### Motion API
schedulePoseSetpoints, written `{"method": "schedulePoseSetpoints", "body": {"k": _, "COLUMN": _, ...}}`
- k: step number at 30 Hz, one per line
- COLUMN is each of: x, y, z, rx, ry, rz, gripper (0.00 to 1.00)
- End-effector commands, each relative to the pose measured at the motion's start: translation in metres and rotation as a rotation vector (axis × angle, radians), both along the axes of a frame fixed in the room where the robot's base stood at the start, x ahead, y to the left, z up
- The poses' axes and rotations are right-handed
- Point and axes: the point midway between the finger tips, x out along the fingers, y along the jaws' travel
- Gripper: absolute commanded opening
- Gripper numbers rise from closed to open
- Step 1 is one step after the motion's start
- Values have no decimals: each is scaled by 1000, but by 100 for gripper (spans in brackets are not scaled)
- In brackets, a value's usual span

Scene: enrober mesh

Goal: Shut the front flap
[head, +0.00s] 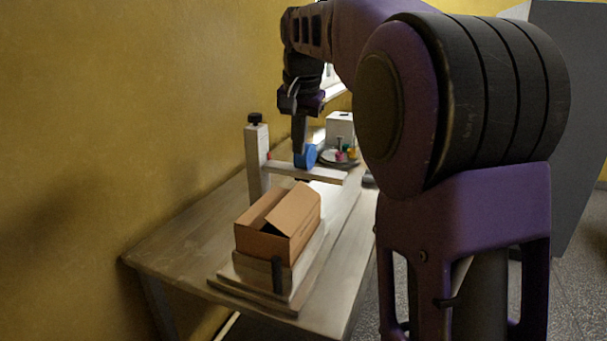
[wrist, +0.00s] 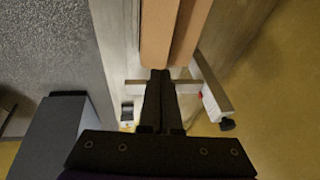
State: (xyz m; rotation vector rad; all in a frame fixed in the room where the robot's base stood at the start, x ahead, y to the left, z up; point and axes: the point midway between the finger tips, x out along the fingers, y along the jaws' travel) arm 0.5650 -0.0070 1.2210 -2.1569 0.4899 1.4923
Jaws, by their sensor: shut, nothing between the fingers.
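A brown cardboard box (head: 265,244) sits on a raised wooden base at the near end of the table. A flap (head: 297,209) on its right side stands up at a slant, and a dark opening shows beneath it. I cannot tell which flap is the front one. In the wrist view two brown cardboard strips (wrist: 158,30) of the box run side by side with a dark gap between. My gripper (head: 300,150) is beyond the box, pointing down near the crossbar. Its fingers (wrist: 158,72) are together and empty, and overlap the crossbar in the wrist view.
A pale post (head: 257,165) with a black knob carries a crossbar (head: 328,172) behind the box. A blue round part (head: 306,157) is at the crossbar. A dark plate with colored pieces (head: 343,157) and a white box (head: 340,127) stand farther back. A yellow wall is left.

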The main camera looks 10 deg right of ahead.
Motion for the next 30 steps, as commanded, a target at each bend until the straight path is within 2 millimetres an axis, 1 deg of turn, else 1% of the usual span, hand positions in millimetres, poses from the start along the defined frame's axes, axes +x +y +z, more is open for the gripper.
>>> {"method": "schedulePoseSetpoints", "body": {"k": 5, "x": 9, "y": -1, "z": -29, "rx": -1, "ry": 7, "rz": -1, "gripper": 0}}
{"method": "schedulePoseSetpoints", "body": {"k": 12, "x": 27, "y": -3, "z": -78, "rx": -2, "ry": 8, "rz": -1, "gripper": 0}}
{"method": "schedulePoseSetpoints", "body": {"k": 15, "x": 33, "y": -4, "z": -96, "rx": -2, "ry": 7, "rz": -1, "gripper": 0}}
{"method": "schedulePoseSetpoints", "body": {"k": 18, "x": 38, "y": 5, "z": -109, "rx": -2, "ry": 7, "rz": 1, "gripper": 0}}
{"method": "schedulePoseSetpoints", "body": {"k": 24, "x": 43, "y": 11, "z": -123, "rx": -2, "ry": 4, "rz": 0, "gripper": 0}}
{"method": "schedulePoseSetpoints", "body": {"k": 30, "x": 44, "y": 12, "z": -125, "rx": -2, "ry": 4, "rz": -1, "gripper": 0}}
